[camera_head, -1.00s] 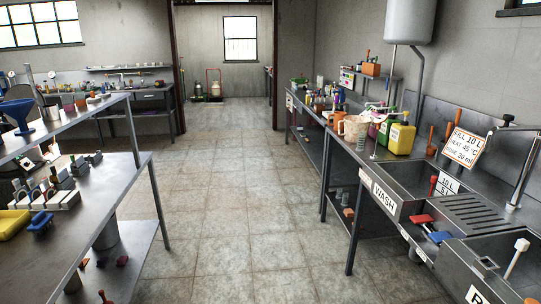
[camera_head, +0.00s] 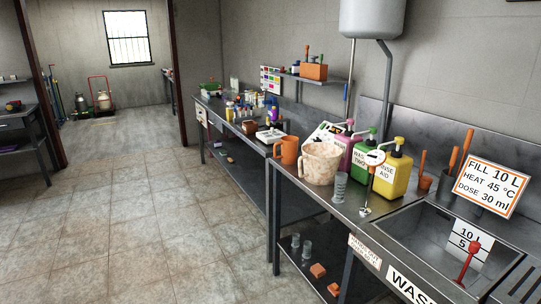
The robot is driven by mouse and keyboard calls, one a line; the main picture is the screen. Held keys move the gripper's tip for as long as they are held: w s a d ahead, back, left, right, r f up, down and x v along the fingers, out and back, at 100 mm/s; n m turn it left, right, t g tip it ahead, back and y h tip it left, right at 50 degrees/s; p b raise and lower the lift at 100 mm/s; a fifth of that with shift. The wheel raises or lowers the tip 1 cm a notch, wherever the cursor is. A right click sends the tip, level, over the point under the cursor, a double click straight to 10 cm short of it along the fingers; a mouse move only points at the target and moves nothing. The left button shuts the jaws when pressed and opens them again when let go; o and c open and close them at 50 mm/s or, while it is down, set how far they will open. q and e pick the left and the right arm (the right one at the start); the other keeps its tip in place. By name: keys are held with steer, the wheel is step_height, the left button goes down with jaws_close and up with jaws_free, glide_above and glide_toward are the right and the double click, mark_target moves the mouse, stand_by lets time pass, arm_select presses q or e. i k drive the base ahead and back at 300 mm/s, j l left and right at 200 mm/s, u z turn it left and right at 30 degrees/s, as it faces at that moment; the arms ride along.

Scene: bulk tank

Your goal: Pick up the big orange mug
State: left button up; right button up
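A big orange mug (camera_head: 287,150) stands upright on the left end of the steel wash bench at the right. A larger beige, stained jug (camera_head: 321,163) stands close beside it on the right and hides a little of its right side. The mug's handle seems to point left. Neither of my grippers shows in the head view.
A clear glass (camera_head: 340,187) and several pump bottles, one the yellow rinse aid bottle (camera_head: 391,174), stand right of the jug. The sink (camera_head: 440,237) lies nearer. A farther bench (camera_head: 249,140) holds small items. The tiled floor (camera_head: 150,220) at the left is clear.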

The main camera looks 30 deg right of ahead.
mark_target(321, 160)
steer(key=i+j+z, duration=0.15)
steer(key=i+z, duration=0.3)
steer(key=i, duration=0.2)
steer(key=i+j+z, duration=0.4)
steer(key=i, duration=0.25)
steer(key=i+j+z, duration=0.45)
steer(key=i+j, duration=0.1)
